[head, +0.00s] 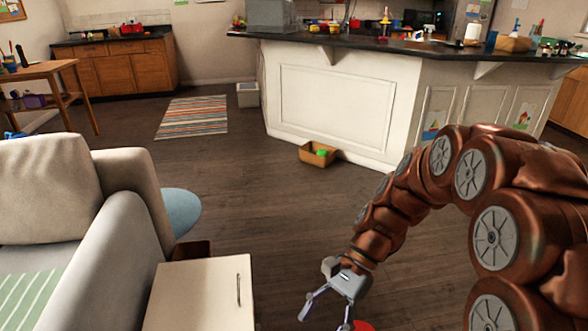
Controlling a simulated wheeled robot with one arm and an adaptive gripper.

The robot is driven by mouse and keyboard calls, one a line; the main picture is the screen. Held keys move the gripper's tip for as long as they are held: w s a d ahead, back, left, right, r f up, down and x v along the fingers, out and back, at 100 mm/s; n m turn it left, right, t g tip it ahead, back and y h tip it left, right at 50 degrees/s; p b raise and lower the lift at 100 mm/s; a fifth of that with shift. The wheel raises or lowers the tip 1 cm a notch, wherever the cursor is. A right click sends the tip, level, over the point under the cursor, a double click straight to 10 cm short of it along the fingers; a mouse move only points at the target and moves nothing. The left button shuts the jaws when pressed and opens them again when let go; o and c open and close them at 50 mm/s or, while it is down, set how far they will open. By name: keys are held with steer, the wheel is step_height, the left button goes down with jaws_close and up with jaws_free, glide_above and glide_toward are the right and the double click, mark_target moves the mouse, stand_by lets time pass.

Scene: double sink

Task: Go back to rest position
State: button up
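My arm, in copper-coloured segments, reaches from the right edge down to the bottom middle of the head view. My gripper (328,311) hangs low over the floor, with its two fingers spread apart. A red thing (362,326) shows at the bottom edge beside the right finger; most of it is cut off, and I cannot tell whether the finger touches it. Nothing shows between the fingers, though the tip of the right finger is near the frame's edge.
A pale cabinet (200,298) and a grey sofa (130,225) stand to the left. A white counter island (335,105) with a dark top stands ahead. A brown box (318,155) with a green thing lies at its foot. Wood floor is clear around the striped rug (193,117).

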steer(key=s+d+r+n+t+h+p, duration=0.2)
steer(key=s+d+r+n+h+p, duration=0.1)
steer(key=s+d+r+n+p, duration=0.2)
steer(key=s+d+r+n+t+h+p, duration=0.3)
steer(key=s+d+r+p, duration=0.4)
steer(key=r, duration=0.5)
steer(key=shift+s+d+r+n+h, duration=0.25)
steer(key=shift+s+d+n+h, duration=0.15)
steer(key=shift+s+n, duration=0.65)
